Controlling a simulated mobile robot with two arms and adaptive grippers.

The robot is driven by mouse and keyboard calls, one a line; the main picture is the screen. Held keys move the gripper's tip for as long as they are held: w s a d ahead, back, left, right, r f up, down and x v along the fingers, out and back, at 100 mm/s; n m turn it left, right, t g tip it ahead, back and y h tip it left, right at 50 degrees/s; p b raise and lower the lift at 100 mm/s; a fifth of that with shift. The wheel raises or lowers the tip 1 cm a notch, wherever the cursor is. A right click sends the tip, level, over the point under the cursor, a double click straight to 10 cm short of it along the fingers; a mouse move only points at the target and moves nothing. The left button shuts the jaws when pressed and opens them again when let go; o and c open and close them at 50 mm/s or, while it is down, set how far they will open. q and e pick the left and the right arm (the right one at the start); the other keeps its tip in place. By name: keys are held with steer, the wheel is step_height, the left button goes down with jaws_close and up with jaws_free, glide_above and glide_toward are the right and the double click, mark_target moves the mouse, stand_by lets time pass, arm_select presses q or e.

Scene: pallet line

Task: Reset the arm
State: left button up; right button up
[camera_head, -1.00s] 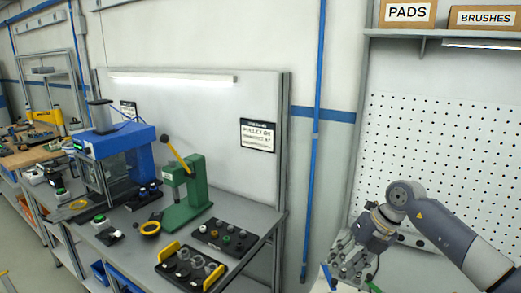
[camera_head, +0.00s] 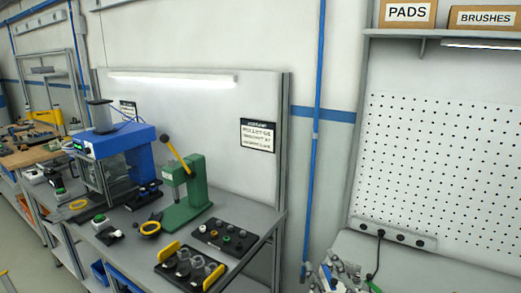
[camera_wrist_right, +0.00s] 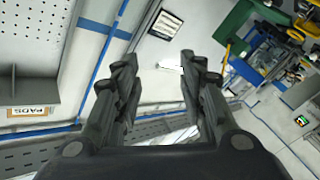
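My right gripper shows in the right wrist view (camera_wrist_right: 159,60), its two dark fingers spread well apart. Nothing is between the fingertips; the pale wall and floor show through the gap. In the head view, the right arm no longer shows clearly at the lower right. My left gripper is in neither view.
A grey workbench (camera_head: 262,222) holds a green press (camera_head: 190,200), a blue machine (camera_head: 118,145) and a dark tray (camera_head: 222,238) of small parts. A white pegboard (camera_head: 440,170) and power strip (camera_head: 395,236) are at right. A shelf above holds a PADS box (camera_head: 407,13).

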steer(key=s+d+f+m+g+h, duration=0.2)
steer(key=s+d+f+m+g, duration=0.15)
steer(key=s+f, duration=0.3)
steer(key=s+d+f+m+g+h, duration=0.1)
steer(key=s+d+f+m+g, duration=0.1)
steer(key=s+f+g, duration=0.35)
steer(key=s+f+g+y, duration=0.1)
steer(key=s+f+g, duration=0.3)
steer(key=s, duration=0.6)
steer(key=s+f+g, duration=0.2)
steer(key=s+f, duration=0.4)
steer(key=s, duration=0.3)
step_height(320, 180, down, 31)
steer(key=s+g+b, duration=0.1)
steer(key=s+b, duration=0.1)
steer(key=b, duration=0.3)
steer(key=s+d+f+b, duration=0.1)
steer(key=s+f+b, duration=0.1)
steer(key=s+f, duration=0.6)
steer(key=s+d+f+g+b, duration=0.1)
steer(key=s+d+f+b, duration=0.1)
steer(key=s+f, duration=0.6)
step_height(320, 180, down, 5)
steer(key=shift+s+f+b, duration=0.15)
steer(key=shift+s+b, duration=0.05)
steer(key=shift+b, duration=0.3)
steer(key=shift+m, duration=0.25)
